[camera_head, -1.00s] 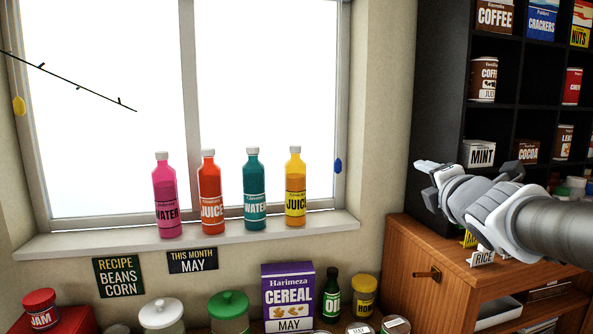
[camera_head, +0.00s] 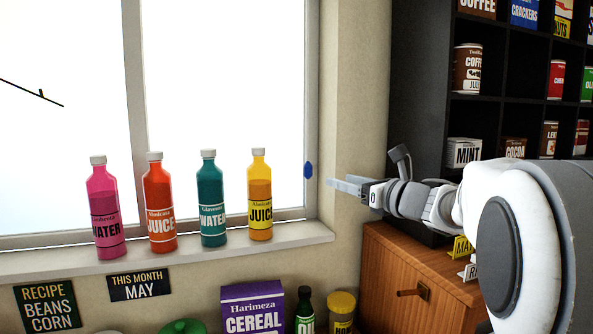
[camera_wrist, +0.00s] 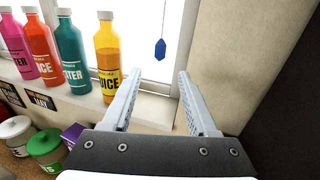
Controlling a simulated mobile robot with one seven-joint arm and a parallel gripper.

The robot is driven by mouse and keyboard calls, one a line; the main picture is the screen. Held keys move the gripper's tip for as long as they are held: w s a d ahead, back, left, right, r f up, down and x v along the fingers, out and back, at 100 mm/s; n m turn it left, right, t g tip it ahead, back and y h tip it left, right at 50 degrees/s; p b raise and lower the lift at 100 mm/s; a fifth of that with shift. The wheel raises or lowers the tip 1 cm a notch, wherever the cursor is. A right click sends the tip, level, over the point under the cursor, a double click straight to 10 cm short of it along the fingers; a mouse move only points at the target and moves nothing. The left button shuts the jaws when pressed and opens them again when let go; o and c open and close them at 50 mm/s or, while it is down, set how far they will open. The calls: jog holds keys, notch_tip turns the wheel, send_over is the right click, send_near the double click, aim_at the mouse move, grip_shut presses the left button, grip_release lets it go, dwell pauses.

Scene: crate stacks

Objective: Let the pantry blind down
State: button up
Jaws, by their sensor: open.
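A blue pull knob (camera_head: 308,170) hangs at the right side of the window frame; in the wrist view the knob (camera_wrist: 160,48) hangs from a thin cord. My gripper (camera_head: 332,183) is just right of the knob in the head view, pointing left toward the window. In the wrist view my gripper (camera_wrist: 155,80) is open and empty, its fingers on either side of the line to the knob, which is beyond the fingertips. The window (camera_head: 220,80) shows bright white glass; no lowered blind covers it. The yellow knob is out of the current views.
Pink (camera_head: 103,212), orange (camera_head: 159,207), teal (camera_head: 212,205) and yellow (camera_head: 260,200) bottles stand on the sill (camera_head: 290,238). The yellow one is nearest the knob. A dark shelf (camera_head: 425,70) and wooden cabinet (camera_head: 385,270) stand at right.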

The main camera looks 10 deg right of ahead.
aim_at(311, 171)
jog(key=p+x, duration=0.2)
jog(key=x, duration=1.2)
jog(key=shift+w+a, duration=0.15)
grip_shut()
dwell(0.8)
